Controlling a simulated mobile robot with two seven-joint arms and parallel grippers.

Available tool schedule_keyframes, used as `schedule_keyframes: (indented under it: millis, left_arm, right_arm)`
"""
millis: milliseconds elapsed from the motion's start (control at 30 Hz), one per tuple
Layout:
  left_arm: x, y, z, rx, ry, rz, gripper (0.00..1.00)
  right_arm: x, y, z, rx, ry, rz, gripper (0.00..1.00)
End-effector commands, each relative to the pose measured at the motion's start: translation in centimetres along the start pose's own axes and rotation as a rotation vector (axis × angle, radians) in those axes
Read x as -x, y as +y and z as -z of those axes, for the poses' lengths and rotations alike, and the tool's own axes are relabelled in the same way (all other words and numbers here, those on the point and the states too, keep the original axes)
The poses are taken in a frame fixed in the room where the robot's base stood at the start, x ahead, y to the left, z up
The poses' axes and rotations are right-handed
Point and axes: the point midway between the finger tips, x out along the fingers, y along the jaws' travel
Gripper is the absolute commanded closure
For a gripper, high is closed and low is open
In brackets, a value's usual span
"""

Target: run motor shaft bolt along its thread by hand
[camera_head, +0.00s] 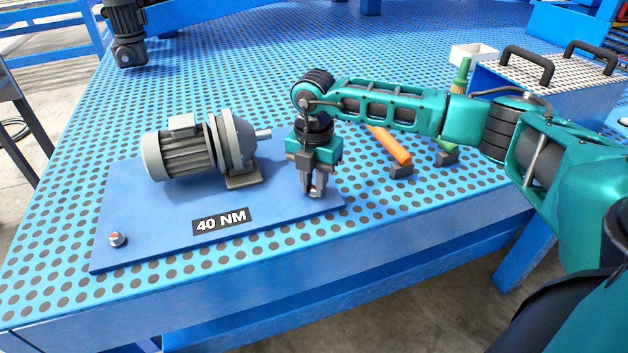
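A grey motor (190,147) lies on a blue base plate (160,220) marked "40 NM". Its short shaft (263,133) points right. A small silver bolt (117,239) with a reddish mark stands at the plate's front left corner. My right gripper (314,193) points straight down at the plate's right end, to the right of the motor and apart from the shaft. Its fingertips are close together low over the plate. Any bolt between or under them is hidden, and I cannot tell whether they grip anything. My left gripper is out of view.
An orange-handled tool (391,146) and a green-handled tool (447,150) lie right of the plate, beneath my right forearm. A blue case (560,88) with black handles and a white box (473,54) stand at the back right. The dotted blue table (240,60) is clear behind the motor.

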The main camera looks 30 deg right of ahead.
Motion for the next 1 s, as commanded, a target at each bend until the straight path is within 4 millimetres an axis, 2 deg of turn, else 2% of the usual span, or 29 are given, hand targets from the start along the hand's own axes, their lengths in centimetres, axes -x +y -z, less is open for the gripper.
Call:
schedule_keyframes:
  millis: [33, 233, 667, 1000]
  left_arm:
    - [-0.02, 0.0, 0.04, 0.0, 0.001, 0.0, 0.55]
    - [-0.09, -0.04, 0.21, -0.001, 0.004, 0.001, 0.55]
    - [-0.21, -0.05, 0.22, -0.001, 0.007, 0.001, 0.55]
    - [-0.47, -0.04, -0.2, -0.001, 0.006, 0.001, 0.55]
  right_arm:
    - [0.02, 0.02, 0.01, 0.0, 0.0, 0.0, 0.83]
    - [0.03, 0.01, 0.01, 0.0, 0.0, 0.0, 1.0]
    - [0.02, 0.01, 0.01, 0.05, 0.0, -0.001, 1.0]
    - [0.0, 0.02, -0.02, 0.289, -0.001, -0.002, 1.0]
